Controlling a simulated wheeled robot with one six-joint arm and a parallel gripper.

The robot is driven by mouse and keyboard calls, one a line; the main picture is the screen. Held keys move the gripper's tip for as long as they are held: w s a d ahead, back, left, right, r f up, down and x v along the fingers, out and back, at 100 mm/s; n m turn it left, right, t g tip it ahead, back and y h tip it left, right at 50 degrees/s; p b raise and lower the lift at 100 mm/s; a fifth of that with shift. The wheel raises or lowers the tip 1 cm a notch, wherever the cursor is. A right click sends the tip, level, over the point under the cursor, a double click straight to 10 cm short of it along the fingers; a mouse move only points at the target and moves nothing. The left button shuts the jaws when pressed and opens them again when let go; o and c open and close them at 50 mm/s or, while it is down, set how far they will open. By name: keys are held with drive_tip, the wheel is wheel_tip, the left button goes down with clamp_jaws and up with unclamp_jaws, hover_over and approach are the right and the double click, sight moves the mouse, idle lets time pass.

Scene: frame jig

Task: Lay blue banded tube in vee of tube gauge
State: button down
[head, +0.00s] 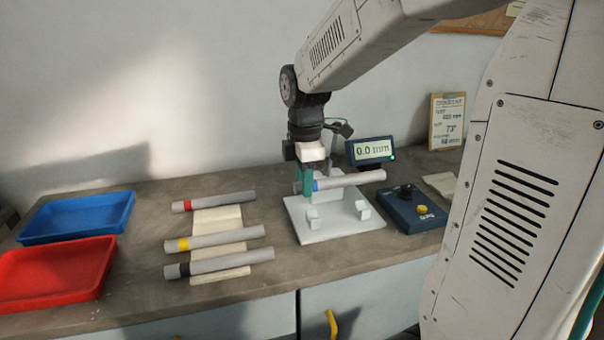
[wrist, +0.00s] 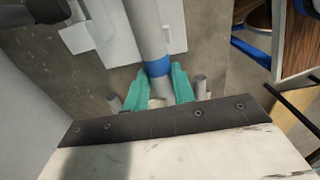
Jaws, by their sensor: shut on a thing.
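The blue banded tube (head: 350,179) is grey with a blue band near its left end. My gripper (head: 308,187) is shut on it close to the band, and the tube extends to the right over the tube gauge. In the wrist view the teal fingertips (wrist: 158,88) hold the tube (wrist: 147,28) just beside the blue band. The tube gauge (head: 335,228) is a white plate with small upright blocks at its front and a taller part behind. The tube appears above the front blocks; its contact with the vee cannot be told, as the tube hides part of the gauge.
Tubes with red (head: 214,201), yellow (head: 214,238) and dark bands (head: 219,263) lie on a pale rack at the left. A blue tray (head: 77,218) and a red tray (head: 55,272) stand farther left. A display (head: 370,151) reads 0.0 mm; a control box (head: 415,210) sits right of the gauge.

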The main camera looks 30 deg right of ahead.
drive_tip(key=shift+f, duration=3.55)
drive_tip(key=shift+a+f, duration=0.1)
drive_tip(key=shift+f, duration=0.1)
drive_tip(key=c, duration=1.1)
unclamp_jaws()
wheel_tip(320, 180, up, 8)
drive_tip(key=shift+s+f, duration=0.1)
